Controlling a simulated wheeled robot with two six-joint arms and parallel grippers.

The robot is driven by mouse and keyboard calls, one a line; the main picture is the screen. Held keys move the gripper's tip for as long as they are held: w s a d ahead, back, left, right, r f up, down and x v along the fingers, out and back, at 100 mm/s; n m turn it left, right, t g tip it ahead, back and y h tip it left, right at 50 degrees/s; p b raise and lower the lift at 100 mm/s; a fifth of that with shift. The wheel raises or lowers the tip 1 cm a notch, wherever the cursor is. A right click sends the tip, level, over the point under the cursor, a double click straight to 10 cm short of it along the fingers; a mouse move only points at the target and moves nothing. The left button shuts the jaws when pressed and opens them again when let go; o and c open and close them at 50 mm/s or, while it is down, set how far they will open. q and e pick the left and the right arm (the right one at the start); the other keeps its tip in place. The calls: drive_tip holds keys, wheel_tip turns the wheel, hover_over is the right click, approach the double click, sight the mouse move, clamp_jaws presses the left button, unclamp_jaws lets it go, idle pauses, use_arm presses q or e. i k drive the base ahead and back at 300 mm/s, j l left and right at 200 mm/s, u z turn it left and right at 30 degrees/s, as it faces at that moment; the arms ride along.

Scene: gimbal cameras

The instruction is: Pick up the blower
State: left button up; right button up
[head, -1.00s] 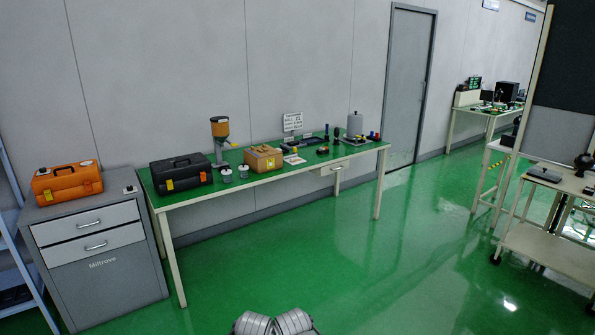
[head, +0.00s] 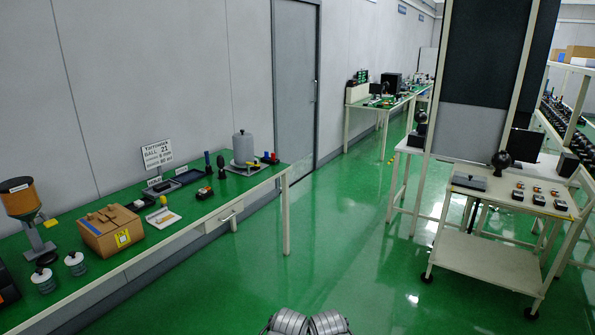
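A black round bulb on a short neck (head: 501,160), which looks like a blower, stands at the back of the upper shelf of a white cart on the right. A slimmer dark upright item (head: 221,165) stands on the green-topped table; I cannot tell whether it is a blower. Neither of my grippers shows in the head view. Only grey rounded parts of my own body show at the bottom edge.
The cart (head: 487,252) also carries a grey flat box (head: 470,181) and several small black blocks. A long green table (head: 190,222) with a cardboard box (head: 111,230) and a grey canister (head: 244,147) runs along the left wall. Green floor (head: 350,235) between them is clear.

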sight(221, 159)
drive_tip(key=i+l+u, duration=0.15)
drive_tip(key=i, duration=0.3)
drive_tip(key=i+l+u, duration=0.15)
drive_tip(key=i, duration=0.25)
drive_tip(key=i+l+u, duration=0.15)
drive_tip(key=i, duration=0.3)
drive_tip(key=i+l+u, duration=0.55)
drive_tip(key=i+j+z, duration=0.3)
drive_tip(key=i, duration=0.2)
drive_tip(key=i+j+z, duration=0.25)
drive_tip(key=i, duration=0.25)
